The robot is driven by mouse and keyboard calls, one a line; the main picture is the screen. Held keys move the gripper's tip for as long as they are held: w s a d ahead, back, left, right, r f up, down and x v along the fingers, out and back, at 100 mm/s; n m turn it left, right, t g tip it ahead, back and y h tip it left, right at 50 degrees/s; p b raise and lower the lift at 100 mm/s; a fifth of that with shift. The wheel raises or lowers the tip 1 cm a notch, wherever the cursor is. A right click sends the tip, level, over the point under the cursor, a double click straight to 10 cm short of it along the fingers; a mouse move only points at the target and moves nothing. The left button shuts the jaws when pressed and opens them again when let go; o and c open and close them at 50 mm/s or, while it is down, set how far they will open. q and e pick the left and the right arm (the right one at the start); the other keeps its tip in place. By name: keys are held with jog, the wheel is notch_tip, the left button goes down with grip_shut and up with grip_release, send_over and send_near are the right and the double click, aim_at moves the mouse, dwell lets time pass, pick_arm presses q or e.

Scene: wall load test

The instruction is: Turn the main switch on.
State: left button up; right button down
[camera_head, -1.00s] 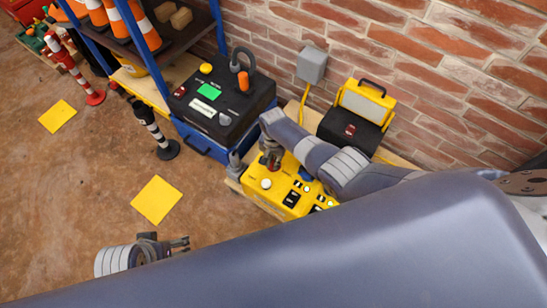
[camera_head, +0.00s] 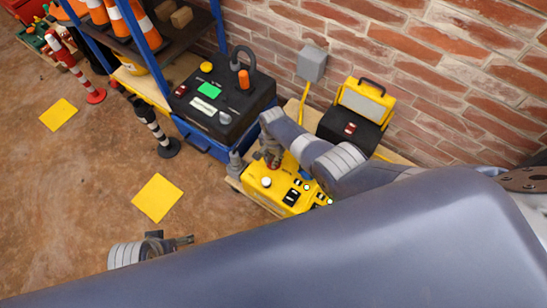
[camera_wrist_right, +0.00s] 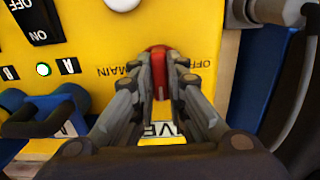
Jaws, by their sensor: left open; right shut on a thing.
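The yellow control box (camera_head: 277,190) sits on a wooden board by the brick wall. In the right wrist view its main switch is a red knob (camera_wrist_right: 157,56) beside upside-down "MAIN" and "OFF" lettering. A pale line shows on the knob between the fingers. My right gripper (camera_wrist_right: 162,80) is shut on the red knob, one finger on each side, and hides part of it. In the head view my right gripper (camera_head: 271,160) is at the back edge of the box. My left gripper (camera_head: 188,240) is open and empty above the floor at lower left.
A black-topped blue case (camera_head: 225,110) stands left of the yellow box. A black and yellow case (camera_head: 352,122) stands behind it, near a grey wall box (camera_head: 313,64). A striped post (camera_head: 155,132) and a yellow floor square (camera_head: 157,198) are at left.

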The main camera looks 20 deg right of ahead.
jog(key=c, duration=1.6)
grip_release()
jog(key=shift+r, duration=0.1)
notch_tip(320, 180, up, 12)
